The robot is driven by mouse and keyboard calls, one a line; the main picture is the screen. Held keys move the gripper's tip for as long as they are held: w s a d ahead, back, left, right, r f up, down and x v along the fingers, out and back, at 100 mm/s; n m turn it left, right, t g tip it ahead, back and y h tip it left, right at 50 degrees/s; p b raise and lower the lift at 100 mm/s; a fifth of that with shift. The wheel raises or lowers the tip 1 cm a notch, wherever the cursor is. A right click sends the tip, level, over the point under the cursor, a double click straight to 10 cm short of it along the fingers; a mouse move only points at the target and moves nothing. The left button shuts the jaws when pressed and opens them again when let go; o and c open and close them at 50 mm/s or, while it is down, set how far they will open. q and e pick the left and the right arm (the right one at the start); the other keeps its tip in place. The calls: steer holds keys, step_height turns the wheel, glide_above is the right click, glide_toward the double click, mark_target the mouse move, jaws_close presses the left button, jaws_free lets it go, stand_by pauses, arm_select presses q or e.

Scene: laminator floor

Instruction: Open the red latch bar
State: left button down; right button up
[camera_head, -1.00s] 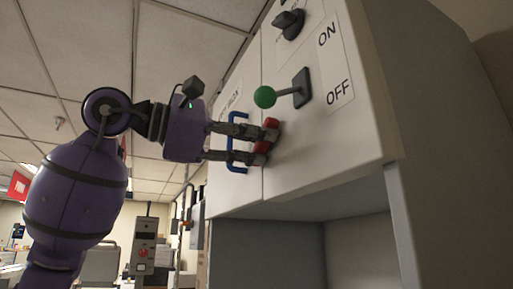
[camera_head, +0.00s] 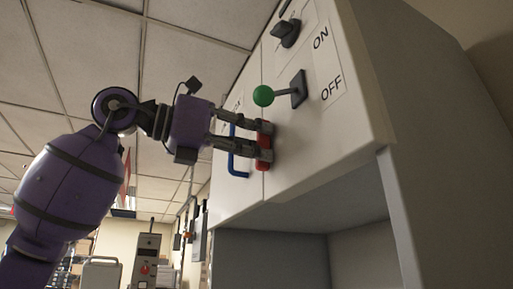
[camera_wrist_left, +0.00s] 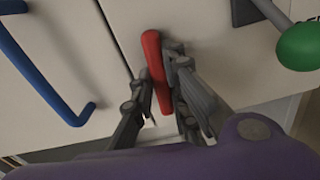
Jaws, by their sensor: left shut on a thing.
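The red latch bar (camera_head: 263,162) is on the front of the white cabinet (camera_head: 330,140), at the seam between the left door and the right panel. It stands nearly upright in the head view. My left gripper (camera_head: 267,141) reaches it from the left, and its fingers partly cover the bar. In the left wrist view the red bar (camera_wrist_left: 152,50) lies between the two fingers of the left gripper (camera_wrist_left: 158,85), which is shut on it. My right gripper is not in view.
A blue handle (camera_head: 232,152) is just left of the bar. A green-ball lever (camera_head: 263,96) sticks out just above my left fingers, beside the ON/OFF label. A dark knob (camera_head: 285,32) is higher up. Below the panel is an open recess (camera_head: 310,220). A control box (camera_head: 146,262) stands behind.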

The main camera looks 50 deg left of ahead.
arm_select(q)
steer(key=shift+n, duration=0.5)
steer(key=c, duration=1.7)
jaws_free()
steer(key=v, duration=1.2)
steer(key=shift+s, duration=0.1)
